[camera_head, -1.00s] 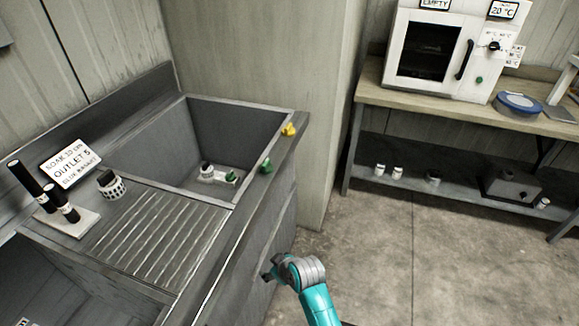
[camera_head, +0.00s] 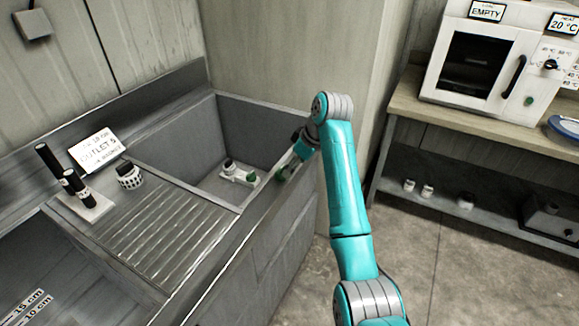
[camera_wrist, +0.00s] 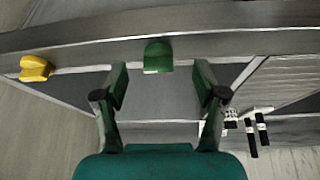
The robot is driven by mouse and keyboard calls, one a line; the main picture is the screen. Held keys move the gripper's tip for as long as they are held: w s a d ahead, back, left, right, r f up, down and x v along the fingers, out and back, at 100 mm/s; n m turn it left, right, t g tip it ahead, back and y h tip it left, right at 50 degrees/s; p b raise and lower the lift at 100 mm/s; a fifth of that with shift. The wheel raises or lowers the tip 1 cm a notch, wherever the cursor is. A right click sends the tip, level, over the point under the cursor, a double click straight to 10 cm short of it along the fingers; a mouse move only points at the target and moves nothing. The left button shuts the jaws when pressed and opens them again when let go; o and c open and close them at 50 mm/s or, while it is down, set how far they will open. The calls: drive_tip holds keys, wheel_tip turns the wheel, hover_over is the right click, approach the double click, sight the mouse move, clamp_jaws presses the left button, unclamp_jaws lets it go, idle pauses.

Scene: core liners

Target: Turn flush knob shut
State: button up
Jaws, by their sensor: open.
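A green knob (camera_wrist: 157,56) and a yellow knob (camera_wrist: 35,68) sit on the sink's front rim; I cannot tell from any label which one is the flush knob. In the wrist view my gripper (camera_wrist: 161,76) is open and empty, with the green knob centred just beyond the gap between its fingertips. The yellow knob is well off to the left. In the head view my gripper (camera_head: 291,163) is at the sink's front rim, close to the green knob (camera_head: 280,174). My arm hides the yellow knob there.
The grey sink (camera_head: 205,196) holds a small white fitting (camera_head: 238,173) with a green part. On the counter are a label card (camera_head: 97,151), black-and-white tubes (camera_head: 74,186) and a perforated cup (camera_head: 129,176). A bench (camera_head: 420,108) with an oven stands right.

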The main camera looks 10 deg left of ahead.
sight(281, 168)
wheel_tip(281, 168, up, 5)
drive_tip(key=w, duration=0.1)
drive_tip(key=shift+n+g, duration=0.3)
drive_tip(key=shift+n, duration=0.1)
drive_tip(key=x, duration=1.1)
drive_tip(key=shift+a+r, duration=0.15)
drive_tip(key=shift+a, duration=0.2)
drive_tip(key=c, duration=1.1)
drive_tip(key=shift+c, duration=0.2)
